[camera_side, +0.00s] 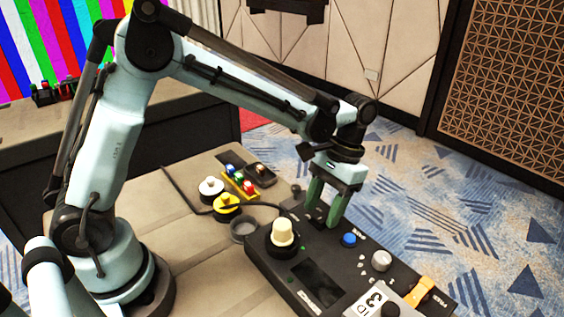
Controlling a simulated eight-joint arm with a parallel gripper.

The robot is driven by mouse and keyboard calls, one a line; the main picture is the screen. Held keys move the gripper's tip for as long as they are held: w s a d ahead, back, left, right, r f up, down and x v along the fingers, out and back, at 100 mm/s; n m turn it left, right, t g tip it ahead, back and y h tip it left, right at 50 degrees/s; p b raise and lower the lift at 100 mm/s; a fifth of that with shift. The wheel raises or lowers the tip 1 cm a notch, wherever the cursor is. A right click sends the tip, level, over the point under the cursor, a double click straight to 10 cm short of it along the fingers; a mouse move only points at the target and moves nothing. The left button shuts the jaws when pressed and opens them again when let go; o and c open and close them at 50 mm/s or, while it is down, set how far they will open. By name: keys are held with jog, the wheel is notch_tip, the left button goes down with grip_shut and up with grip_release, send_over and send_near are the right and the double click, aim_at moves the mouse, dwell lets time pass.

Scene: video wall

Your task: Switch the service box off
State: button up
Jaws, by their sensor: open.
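The service box (340,258) is a long dark grey panel at the right part of the table. It carries a large cream knob (283,233), a blue button (349,240), a pale round knob (381,261), an orange handle (420,290) and a dark screen (317,284). A small green light shows near the cream knob. My gripper (325,216) points down at the far end of the box, its green fingers apart, low at the panel. A small dark part shows between the fingertips; I cannot tell its shape or whether they touch it.
Left of the box lie a white round knob (211,187), a yellow one (227,204), a yellow strip with coloured buttons (241,184), a small dark device (261,174) and a grey ring (243,230). A dark cable runs among them.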

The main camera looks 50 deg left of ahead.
jog(key=v, duration=1.1)
jog(key=shift+r, duration=0.1)
jog(key=s+a+f+t, duration=0.3)
jog(key=s+a+t, duration=0.6)
jog(key=s+t, duration=0.2)
jog(key=shift+s+a, duration=0.25)
jog(key=shift+s, duration=0.15)
jog(key=shift+c, duration=0.4)
